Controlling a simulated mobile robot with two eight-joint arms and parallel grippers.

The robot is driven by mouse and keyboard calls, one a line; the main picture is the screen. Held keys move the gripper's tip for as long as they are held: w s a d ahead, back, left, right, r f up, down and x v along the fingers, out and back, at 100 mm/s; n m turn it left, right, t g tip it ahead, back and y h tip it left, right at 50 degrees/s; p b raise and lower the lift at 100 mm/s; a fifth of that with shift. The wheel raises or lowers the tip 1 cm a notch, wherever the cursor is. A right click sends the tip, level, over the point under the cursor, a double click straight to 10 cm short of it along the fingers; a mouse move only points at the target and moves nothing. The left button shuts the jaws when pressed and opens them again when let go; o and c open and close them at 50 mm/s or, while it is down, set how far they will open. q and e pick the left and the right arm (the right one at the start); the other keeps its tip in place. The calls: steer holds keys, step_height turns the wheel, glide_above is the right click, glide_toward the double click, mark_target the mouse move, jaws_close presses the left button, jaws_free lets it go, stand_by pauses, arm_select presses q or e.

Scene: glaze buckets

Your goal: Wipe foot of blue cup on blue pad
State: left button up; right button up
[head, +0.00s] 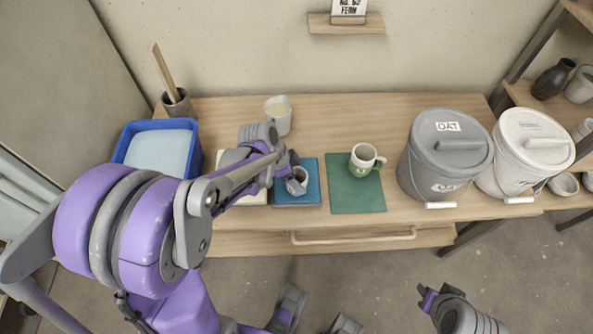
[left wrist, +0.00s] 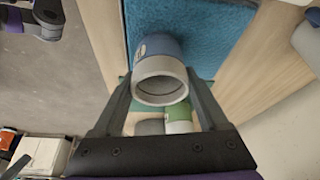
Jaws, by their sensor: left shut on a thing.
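My left gripper (head: 293,176) is shut on the blue cup (head: 298,187), over the blue pad (head: 312,198). In the left wrist view the blue cup (left wrist: 158,76) sits between the two fingers, with its pale round rim toward the camera. The textured blue pad (left wrist: 215,32) lies beyond it. I cannot tell whether the cup's foot touches the pad, as that end is hidden. My right gripper (head: 430,297) is low at the front, away from the table; its jaw opening is unclear.
A green cup (head: 363,163) stands on a green pad (head: 358,197) to the right. Grey (head: 445,160) and white (head: 525,150) buckets stand farther right. A blue tub (head: 122,147), a pale cup (head: 279,112) and a brush pot (head: 177,103) are at the left and back.

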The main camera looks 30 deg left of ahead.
arm_select(q)
steer(key=shift+w+a, duration=0.6)
steer(key=shift+w, duration=0.4)
steer(key=shift+w+a, duration=0.65)
steer(key=shift+w, duration=0.35)
steer(key=shift+w+a, duration=0.6)
steer(key=shift+w, duration=0.4)
stand_by(2.4)
steer(key=shift+r, duration=0.1)
step_height(320, 180, up, 7)
steer(key=p, duration=0.4)
steer(key=shift+p, duration=0.3)
stand_by(0.4)
steer(key=shift+s+d+f+b, duration=0.25)
steer(key=shift+s+f, duration=0.25)
steer(key=shift+f, duration=0.55)
steer(key=shift+s+d+f+b, duration=0.2)
steer(key=shift+s+d+f, duration=0.25)
steer(key=shift+f, duration=0.55)
steer(key=shift+s+d+f+b, duration=0.25)
steer(key=shift+s+f, duration=0.3)
steer(key=shift+f, duration=0.5)
